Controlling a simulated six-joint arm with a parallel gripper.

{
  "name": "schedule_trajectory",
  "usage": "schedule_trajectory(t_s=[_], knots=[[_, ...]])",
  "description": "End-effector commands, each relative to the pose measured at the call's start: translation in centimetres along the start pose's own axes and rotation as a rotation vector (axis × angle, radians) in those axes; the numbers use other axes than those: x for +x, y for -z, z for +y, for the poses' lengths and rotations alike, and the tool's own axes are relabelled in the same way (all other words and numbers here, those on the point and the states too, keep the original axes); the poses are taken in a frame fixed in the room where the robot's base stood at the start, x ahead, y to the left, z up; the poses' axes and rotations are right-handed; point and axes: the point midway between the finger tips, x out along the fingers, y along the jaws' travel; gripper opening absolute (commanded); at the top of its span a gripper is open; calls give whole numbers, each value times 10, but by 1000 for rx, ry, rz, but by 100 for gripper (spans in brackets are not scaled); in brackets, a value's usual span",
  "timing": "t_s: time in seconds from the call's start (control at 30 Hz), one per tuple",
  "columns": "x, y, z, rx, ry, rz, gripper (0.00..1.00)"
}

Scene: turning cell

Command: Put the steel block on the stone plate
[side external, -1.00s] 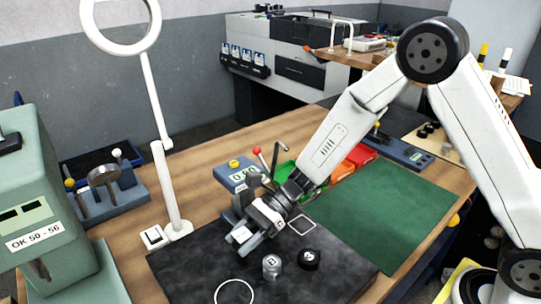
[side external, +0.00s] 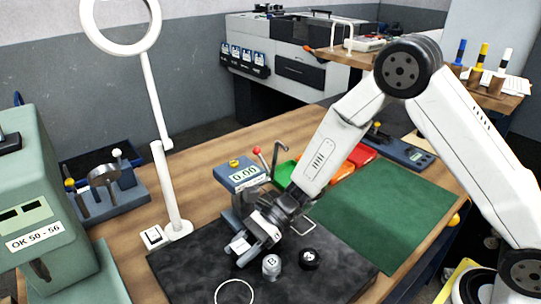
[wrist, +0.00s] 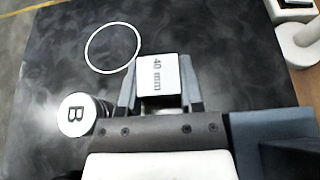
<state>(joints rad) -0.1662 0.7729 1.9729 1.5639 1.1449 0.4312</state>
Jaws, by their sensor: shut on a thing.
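The steel block (wrist: 158,76), marked "40 mm", sits between the two fingers of my gripper (wrist: 158,96) in the wrist view. In the side view my gripper (side external: 240,250) points down and to the left over the dark stone plate (side external: 190,265), shut on the block (side external: 238,243). Whether the block touches the plate is hard to tell. The plate also fills most of the wrist view (wrist: 50,60). A white circle (side external: 234,292) is drawn on the plate; in the wrist view the circle (wrist: 112,48) lies ahead and left of the block.
A silver cylinder marked B (side external: 272,266) stands close to my gripper, left of it in the wrist view (wrist: 75,115). A black cylinder (side external: 309,259) stands beside it. A gauge reading 0.00 (side external: 243,176) stands behind. A lamp stand (side external: 176,225) is at the left.

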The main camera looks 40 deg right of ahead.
Motion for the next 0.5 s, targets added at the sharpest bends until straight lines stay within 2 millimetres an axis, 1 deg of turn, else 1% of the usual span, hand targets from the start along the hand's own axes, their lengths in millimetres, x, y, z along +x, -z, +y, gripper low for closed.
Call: schedule_trajectory(t_s=[0.2,0.23,0.27,0.3,0.33,0.5], knots=[[1,2,0,0,0,-1,0],[1,3,0,1,0,0,53],[1,3,0,1,0,0,63],[1,3,0,1,0,0,75],[1,3,0,1,0,0,82],[1,2,0,1,0,0,82]])
